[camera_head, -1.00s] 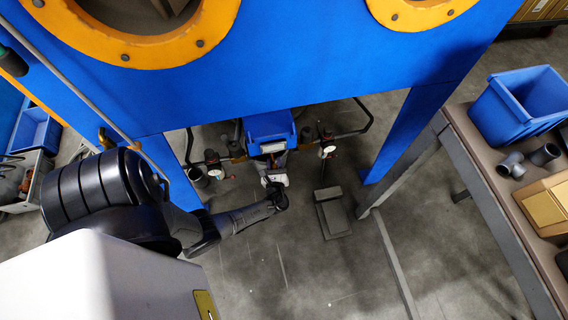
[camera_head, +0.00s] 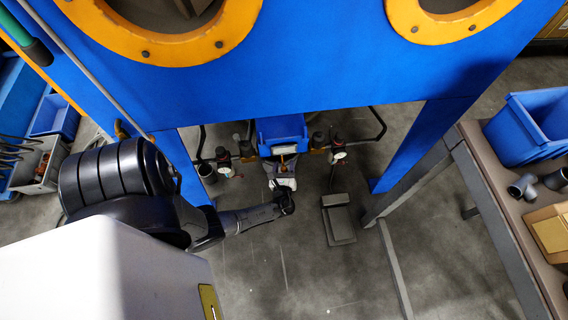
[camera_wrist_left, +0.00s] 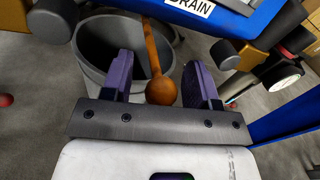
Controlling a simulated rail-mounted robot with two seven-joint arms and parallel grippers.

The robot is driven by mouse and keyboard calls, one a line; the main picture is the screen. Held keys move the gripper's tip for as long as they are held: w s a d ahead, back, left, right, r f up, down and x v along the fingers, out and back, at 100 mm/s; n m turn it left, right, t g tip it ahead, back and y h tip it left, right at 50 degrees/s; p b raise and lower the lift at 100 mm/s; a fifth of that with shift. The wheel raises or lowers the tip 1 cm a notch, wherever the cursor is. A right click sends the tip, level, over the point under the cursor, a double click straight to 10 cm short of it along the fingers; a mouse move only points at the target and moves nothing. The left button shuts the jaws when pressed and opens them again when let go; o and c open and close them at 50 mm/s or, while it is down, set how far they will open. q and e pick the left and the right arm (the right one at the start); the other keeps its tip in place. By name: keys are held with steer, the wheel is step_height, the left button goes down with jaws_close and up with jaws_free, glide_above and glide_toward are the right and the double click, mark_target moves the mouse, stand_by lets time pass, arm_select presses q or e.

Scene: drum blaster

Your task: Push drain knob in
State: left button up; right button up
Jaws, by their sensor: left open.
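The drain knob (camera_wrist_left: 162,91) is an orange-brown ball on a rod of the same colour, beneath a white "DRAIN" label (camera_wrist_left: 190,6). In the left wrist view it sits between the two purple fingers of my left gripper (camera_wrist_left: 160,82), with a visible gap on each side. My left gripper is open and holds nothing. In the head view, my left gripper (camera_head: 283,183) is below the blue box (camera_head: 281,130) under the blaster cabinet. There the knob is too small to make out clearly. My right gripper is in neither view.
A grey bucket-like container (camera_wrist_left: 93,45) is behind the knob and left finger. Pipes and gauges (camera_head: 338,155) flank the blue box. Blue cabinet legs (camera_head: 418,140) stand at both sides. A grey foot pedal (camera_head: 338,218) lies on the floor, and a workbench (camera_head: 480,165) is at right.

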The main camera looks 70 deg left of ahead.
arm_select(q)
steer(key=p+v, duration=0.3)
steer(key=v, duration=1)
stand_by(0.4)
